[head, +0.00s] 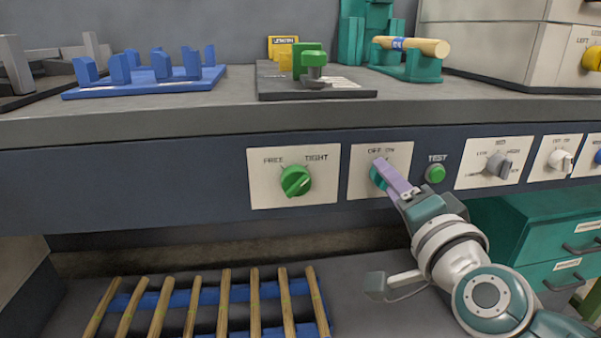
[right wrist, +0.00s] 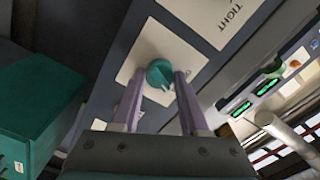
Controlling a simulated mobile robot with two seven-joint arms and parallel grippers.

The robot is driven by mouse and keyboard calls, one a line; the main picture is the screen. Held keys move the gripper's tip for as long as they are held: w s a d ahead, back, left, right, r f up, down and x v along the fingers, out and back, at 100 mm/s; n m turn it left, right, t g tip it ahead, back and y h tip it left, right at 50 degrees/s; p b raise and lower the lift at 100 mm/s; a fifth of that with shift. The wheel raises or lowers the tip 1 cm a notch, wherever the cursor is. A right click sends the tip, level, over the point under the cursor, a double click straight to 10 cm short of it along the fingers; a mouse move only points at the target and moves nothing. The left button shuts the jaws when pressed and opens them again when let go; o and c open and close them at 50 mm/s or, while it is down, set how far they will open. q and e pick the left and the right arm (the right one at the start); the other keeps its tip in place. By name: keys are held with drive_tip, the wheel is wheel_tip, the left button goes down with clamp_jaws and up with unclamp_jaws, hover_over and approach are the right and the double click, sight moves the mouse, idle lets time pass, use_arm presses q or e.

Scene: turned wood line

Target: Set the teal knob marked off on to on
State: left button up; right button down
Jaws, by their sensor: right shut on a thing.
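The teal knob (head: 377,178) sits on a white plate marked OFF and ON on the dark front panel. In the right wrist view the teal knob (right wrist: 160,73) shows between my two purple fingers, its ridge partly hidden by them. My right gripper (head: 384,170) reaches in from the lower right and is shut on the knob at the panel. In the right wrist view the right gripper (right wrist: 156,85) has one finger on each side of the knob. The knob's exact pointing is hard to tell. My left gripper is not in view.
A green knob (head: 296,181) marked FREE and TIGHT is to the left. A green TEST button (head: 435,174) is close on the right, then a grey selector knob (head: 499,165) and a white knob (head: 560,160). The bench top (head: 220,107) overhangs above. Wooden rods (head: 255,300) lie below.

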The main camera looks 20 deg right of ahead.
drive_tip(key=shift+c, duration=2.1)
unclamp_jaws()
drive_tip(key=p+v, duration=0.2)
drive_tip(key=v, duration=0.8)
drive_tip(key=shift+w, duration=0.1)
